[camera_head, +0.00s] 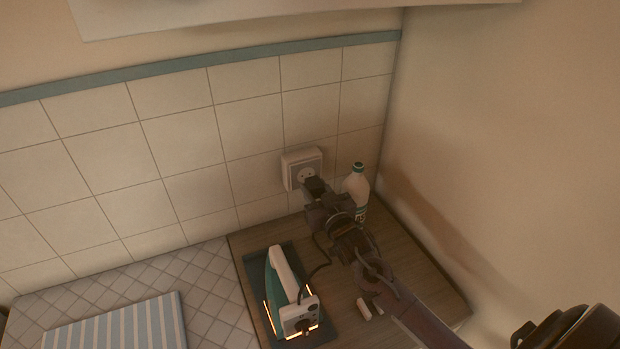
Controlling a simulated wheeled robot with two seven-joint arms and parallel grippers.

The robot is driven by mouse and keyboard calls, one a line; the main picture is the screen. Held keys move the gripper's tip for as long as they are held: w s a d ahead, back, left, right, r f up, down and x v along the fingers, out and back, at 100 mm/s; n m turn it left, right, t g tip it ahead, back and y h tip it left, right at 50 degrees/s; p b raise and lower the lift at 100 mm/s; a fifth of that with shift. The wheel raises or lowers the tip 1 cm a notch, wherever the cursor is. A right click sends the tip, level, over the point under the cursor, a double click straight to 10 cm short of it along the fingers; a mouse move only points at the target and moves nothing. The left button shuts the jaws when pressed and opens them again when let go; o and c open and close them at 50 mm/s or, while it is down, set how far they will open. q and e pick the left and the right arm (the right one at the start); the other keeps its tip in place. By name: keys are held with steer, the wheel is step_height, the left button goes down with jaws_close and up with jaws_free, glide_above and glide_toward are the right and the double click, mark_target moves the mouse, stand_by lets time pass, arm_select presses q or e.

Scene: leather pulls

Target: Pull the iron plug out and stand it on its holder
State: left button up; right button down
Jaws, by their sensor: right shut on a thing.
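A white wall socket (295,170) sits low on the tiled wall. My right gripper (317,195) is in front of it, shut on the dark plug (315,185). The plug is at the lower right of the socket's round face; I cannot tell whether its pins are still in. A dark cord (325,262) runs from near the gripper to the iron. The teal and white iron (282,280) rests on a dark teal pad (258,262), with orange glowing strips along its edges. I cannot tell for sure which thing is the holder. My left gripper is out of view.
A white bottle (355,186) with a teal cap stands close to the right of my gripper, by the corner wall. A small pale object (364,309) lies on the wooden top (425,275). A striped cloth (115,325) lies on the padded surface at left.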

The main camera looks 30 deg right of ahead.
mark_target(318, 193)
steer(key=shift+s+a+r+p, duration=0.1)
steer(key=shift+s+p, duration=0.7)
steer(key=shift+s, duration=0.75)
steer(key=shift+s, duration=0.1)
